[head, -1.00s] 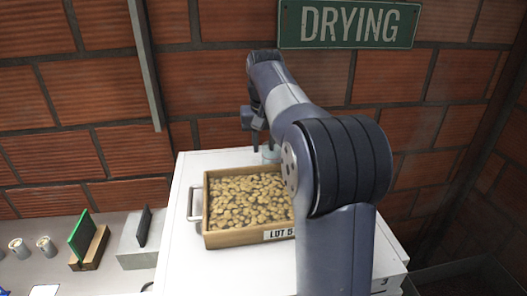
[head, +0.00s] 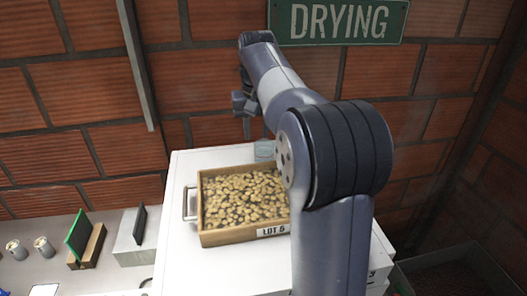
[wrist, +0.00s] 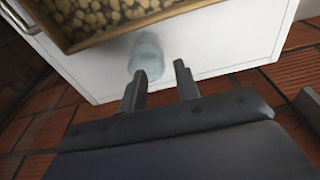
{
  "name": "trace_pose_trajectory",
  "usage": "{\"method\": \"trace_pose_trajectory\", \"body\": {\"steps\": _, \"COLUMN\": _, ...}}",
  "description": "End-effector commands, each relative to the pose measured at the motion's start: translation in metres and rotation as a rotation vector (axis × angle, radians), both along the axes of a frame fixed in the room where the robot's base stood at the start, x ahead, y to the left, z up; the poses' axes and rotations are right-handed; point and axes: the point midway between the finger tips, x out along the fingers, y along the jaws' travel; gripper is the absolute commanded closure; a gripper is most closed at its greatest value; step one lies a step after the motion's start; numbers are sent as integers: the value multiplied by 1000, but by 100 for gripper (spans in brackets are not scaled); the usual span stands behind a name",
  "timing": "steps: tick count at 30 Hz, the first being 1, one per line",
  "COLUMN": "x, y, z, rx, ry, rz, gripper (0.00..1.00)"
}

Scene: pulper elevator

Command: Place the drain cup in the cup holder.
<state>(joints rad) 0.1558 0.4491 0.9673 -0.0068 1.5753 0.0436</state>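A clear, pale blue-green cup (head: 264,150), which looks like the drain cup, stands on the white top behind the wooden tray. It also shows in the wrist view (wrist: 147,57), just beyond my fingertips and nearer the left finger. My gripper (wrist: 159,70) is open, its two fingers apart with nothing between them. In the head view my gripper (head: 243,104) is raised above and left of the cup; its fingertips are hard to make out there. I cannot make out a separate cup holder; my arm covers part of the white top.
The wooden tray (head: 248,237) of beans, labelled LOT 5, fills the middle of the white cabinet top (head: 178,222). A brick wall (head: 85,140) stands close behind. On the lower left bench are small cups (head: 44,247), a green board (head: 78,233) and a grey block (head: 133,250).

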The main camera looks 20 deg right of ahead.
Motion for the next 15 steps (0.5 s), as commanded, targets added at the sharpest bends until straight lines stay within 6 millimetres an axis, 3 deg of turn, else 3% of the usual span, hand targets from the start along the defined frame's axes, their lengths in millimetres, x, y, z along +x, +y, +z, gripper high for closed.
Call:
{"method": "trace_pose_trajectory", "body": {"steps": 4, "x": 3, "y": -1, "z": -25, "rx": 1, "ry": 4, "rz": 0, "gripper": 69}}
{"method": "trace_pose_trajectory", "body": {"steps": 15, "x": 13, "y": -2, "z": -60, "rx": 1, "ry": 6, "rz": 0, "gripper": 69}}
